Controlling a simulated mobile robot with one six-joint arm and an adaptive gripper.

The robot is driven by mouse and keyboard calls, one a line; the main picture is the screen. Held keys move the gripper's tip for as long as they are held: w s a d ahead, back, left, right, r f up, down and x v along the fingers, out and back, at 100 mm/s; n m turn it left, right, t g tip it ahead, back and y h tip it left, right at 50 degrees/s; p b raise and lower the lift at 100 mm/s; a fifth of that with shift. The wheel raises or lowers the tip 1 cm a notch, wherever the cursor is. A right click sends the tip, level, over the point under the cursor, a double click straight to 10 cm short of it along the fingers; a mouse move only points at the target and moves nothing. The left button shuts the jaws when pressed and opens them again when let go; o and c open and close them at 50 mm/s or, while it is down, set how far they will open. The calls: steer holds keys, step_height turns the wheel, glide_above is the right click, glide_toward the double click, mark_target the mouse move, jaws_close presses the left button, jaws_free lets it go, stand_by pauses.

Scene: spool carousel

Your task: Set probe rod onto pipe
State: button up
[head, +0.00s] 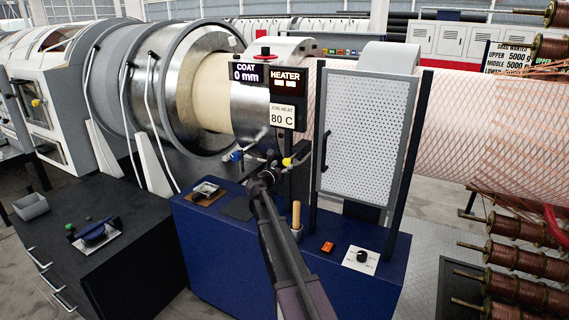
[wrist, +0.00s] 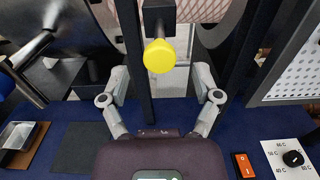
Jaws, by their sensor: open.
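A thin metal rod (head: 252,145) with a blue end (head: 236,156) sticks out left of the black post by the heater display. It looks like the probe rod, though I cannot be sure. It shows at the left edge of the wrist view (wrist: 32,50). A yellow knob (head: 287,162) sits on a black block on the same post; in the wrist view the knob (wrist: 159,56) is ahead, between the finger lines. My gripper (head: 272,170) is open and empty, its fingers (wrist: 161,82) apart and not visibly touching the knob. The pipe (head: 212,92) is cream at left and copper-meshed at right (head: 470,120).
A blue cabinet (head: 215,255) stands below, with a small tray (head: 205,190), a tan peg (head: 297,215), an orange switch (head: 327,247) and a dial (head: 362,256). A perforated guard (head: 365,130) stands right of the post. Copper spools (head: 520,260) crowd the right edge.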

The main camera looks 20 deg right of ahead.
mark_target(297, 153)
steer(key=shift+x, duration=1.95)
steer(key=shift+c, duration=0.2)
jaws_close()
steer(key=shift+x, duration=2.95)
steer(key=shift+r, duration=0.1)
steer(key=shift+o, duration=0.2)
jaws_free()
steer(key=shift+d, duration=0.15)
steer(key=shift+s+a, duration=0.1)
steer(key=shift+a, duration=0.1)
steer(key=v, duration=1.1)
steer(key=shift+s+a, duration=0.25)
steer(key=shift+a, duration=0.1)
